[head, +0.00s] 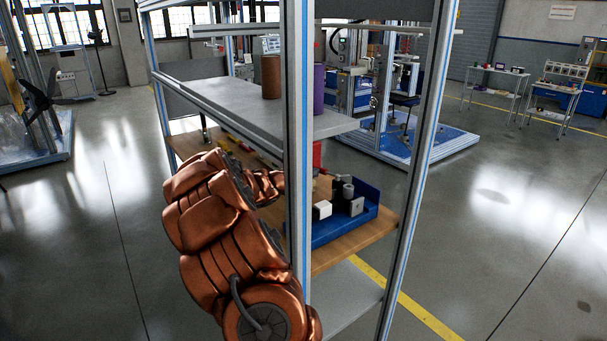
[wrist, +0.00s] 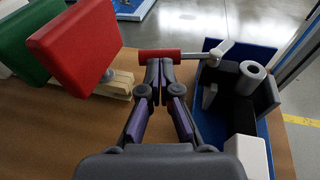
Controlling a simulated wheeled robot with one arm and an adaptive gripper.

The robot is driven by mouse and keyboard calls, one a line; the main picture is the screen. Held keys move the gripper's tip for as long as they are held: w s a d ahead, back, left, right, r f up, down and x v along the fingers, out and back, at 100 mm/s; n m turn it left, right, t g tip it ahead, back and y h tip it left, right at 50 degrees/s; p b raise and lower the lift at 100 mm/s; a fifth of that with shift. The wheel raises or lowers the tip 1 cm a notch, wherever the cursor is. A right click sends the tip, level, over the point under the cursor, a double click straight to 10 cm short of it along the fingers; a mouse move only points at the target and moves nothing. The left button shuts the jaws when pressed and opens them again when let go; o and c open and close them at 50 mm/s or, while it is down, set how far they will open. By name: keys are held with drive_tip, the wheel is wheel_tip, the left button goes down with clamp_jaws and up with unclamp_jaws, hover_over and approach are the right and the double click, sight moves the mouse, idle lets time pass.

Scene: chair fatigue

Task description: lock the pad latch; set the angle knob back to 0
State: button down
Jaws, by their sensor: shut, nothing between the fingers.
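In the wrist view my gripper (wrist: 158,72) is shut and empty, its tips at the near side of a red cylindrical handle (wrist: 160,54). I cannot tell whether they touch it. The handle joins a grey lever (wrist: 215,54) at the right, over a blue tray (wrist: 213,125). This handle may be the pad latch, but no label shows. A red pad (wrist: 75,45) on a cream stem is at the left, with a green pad (wrist: 32,40) beside it. I cannot identify the angle knob. In the head view a shelf post and my arm hide my gripper.
The blue tray (head: 345,227) sits on a wooden shelf (head: 348,253), holding a white block (head: 322,209) and dark blocks. Aluminium posts (head: 299,140) stand in front. The grey shelf above (head: 245,105) bears a brown cylinder (head: 270,77) and a purple one (head: 319,88).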

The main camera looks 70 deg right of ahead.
drive_tip(key=shift+s+d, duration=0.1)
drive_tip(key=shift+d, duration=0.4)
drive_tip(key=shift+d+r+g+p, duration=0.1)
drive_tip(key=shift+g+p, duration=0.2)
drive_tip(key=shift+p, duration=0.3)
drive_tip(key=shift+m, duration=0.3)
